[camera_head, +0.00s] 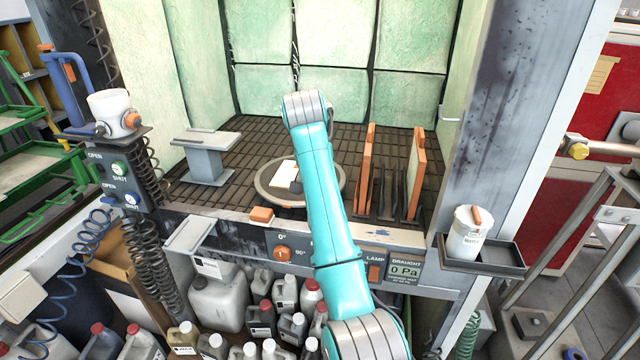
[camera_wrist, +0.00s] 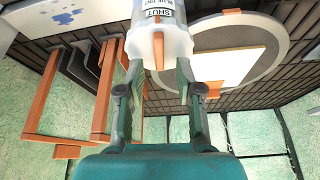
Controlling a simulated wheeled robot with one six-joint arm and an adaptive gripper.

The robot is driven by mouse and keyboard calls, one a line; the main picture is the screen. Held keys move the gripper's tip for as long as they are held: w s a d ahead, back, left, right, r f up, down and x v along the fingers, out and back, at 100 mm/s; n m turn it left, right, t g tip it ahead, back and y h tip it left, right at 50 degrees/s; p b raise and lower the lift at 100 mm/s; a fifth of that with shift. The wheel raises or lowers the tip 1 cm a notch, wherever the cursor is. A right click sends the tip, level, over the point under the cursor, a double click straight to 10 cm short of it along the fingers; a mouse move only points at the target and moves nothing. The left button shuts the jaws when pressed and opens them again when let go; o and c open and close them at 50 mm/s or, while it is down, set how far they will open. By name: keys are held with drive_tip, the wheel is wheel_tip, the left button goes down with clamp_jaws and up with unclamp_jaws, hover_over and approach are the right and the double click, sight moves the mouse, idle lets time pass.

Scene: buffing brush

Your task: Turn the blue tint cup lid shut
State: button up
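The blue tint cup (camera_wrist: 175,42) is white. In the wrist view its label reads SHUT and BLUE TINT, and a narrow orange tab (camera_wrist: 158,50) stands on its lid. My gripper (camera_wrist: 160,68) has its two fingers on either side of the tab, overlapping the edges of the lid in the picture. A gap shows between the tab and each fingertip. I cannot tell whether the fingertips touch the lid. In the head view my turquoise arm hides the gripper and this cup.
A round turntable (camera_head: 335,183) with a white panel (camera_head: 285,176) lies in the booth. A rack with orange panels (camera_head: 417,172) stands right of my arm. Another white cup (camera_head: 466,240) stands on the right shelf. Several bottles (camera_head: 262,318) crowd below the front ledge.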

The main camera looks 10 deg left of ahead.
wheel_tip(320, 180, up, 9)
drive_tip(key=shift+r, duration=0.15)
drive_tip(key=shift+s, duration=0.1)
idle(0.4)
